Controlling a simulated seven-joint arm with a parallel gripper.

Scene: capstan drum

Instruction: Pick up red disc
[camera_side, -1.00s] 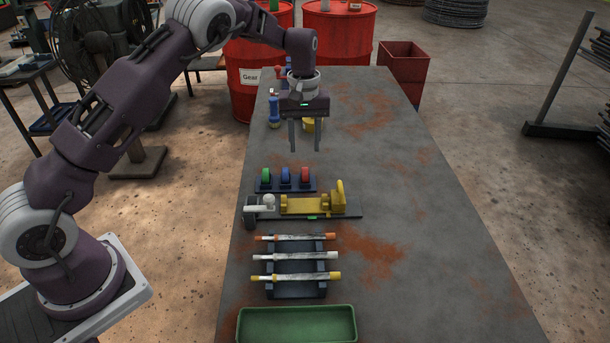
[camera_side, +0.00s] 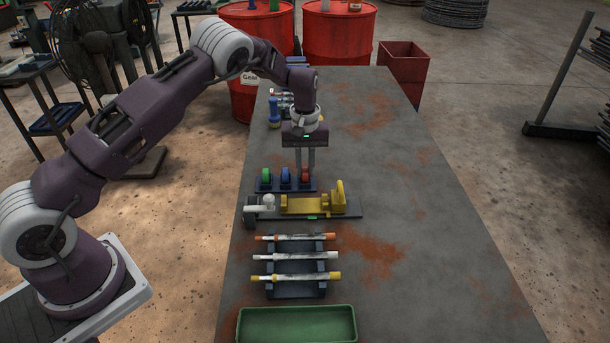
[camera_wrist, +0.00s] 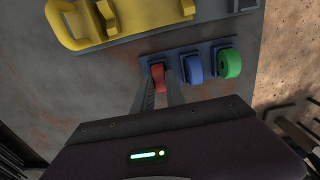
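The red disc (camera_side: 305,175) stands upright in the right-hand slot of a small dark blue rack (camera_side: 275,188). The wrist view shows the red disc (camera_wrist: 157,72) at the rack's left end. My gripper (camera_side: 305,172) points down over the disc, with one finger on each side of it. In the wrist view my gripper's fingertips (camera_wrist: 159,80) lie close against both sides of the disc, with no clear gap, so it looks shut on it. The disc still sits in the rack; its lower part is hidden.
A blue disc (camera_side: 285,174) and a green disc (camera_side: 266,175) stand beside it in the rack. A yellow fixture (camera_side: 312,205) lies just in front. Nearer are a rack of rods (camera_side: 295,258) and a green tray (camera_side: 296,325). The table's right side is clear.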

